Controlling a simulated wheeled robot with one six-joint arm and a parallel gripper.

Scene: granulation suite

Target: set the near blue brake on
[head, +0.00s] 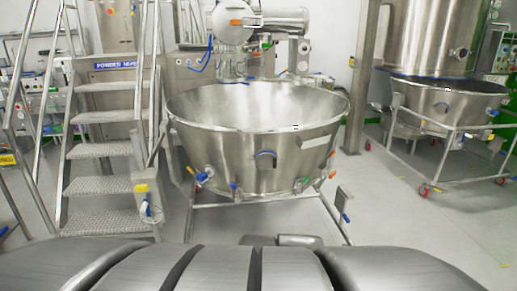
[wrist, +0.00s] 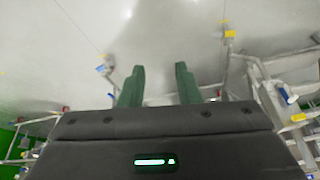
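A large steel bowl (head: 258,145) stands on a wheeled tubular frame in the head view. At its front left corner is a caster with a blue brake lever (head: 148,209) under a yellow tag (head: 141,188). At its front right corner another blue lever (head: 346,217) shows low on the frame. I cannot tell from their look whether either brake is on. My gripper (wrist: 159,70) shows in the wrist view with two green fingers apart and nothing between them. A small blue part (wrist: 104,69) is left of the fingers there. My gripper is not seen in the head view.
Metal steps (head: 105,145) with handrails stand left of the bowl. A second wheeled bowl (head: 450,105) stands at the right, with a red caster (head: 424,189). A steel post (head: 362,80) rises between them. Grey floor (head: 420,230) is clear at the front right.

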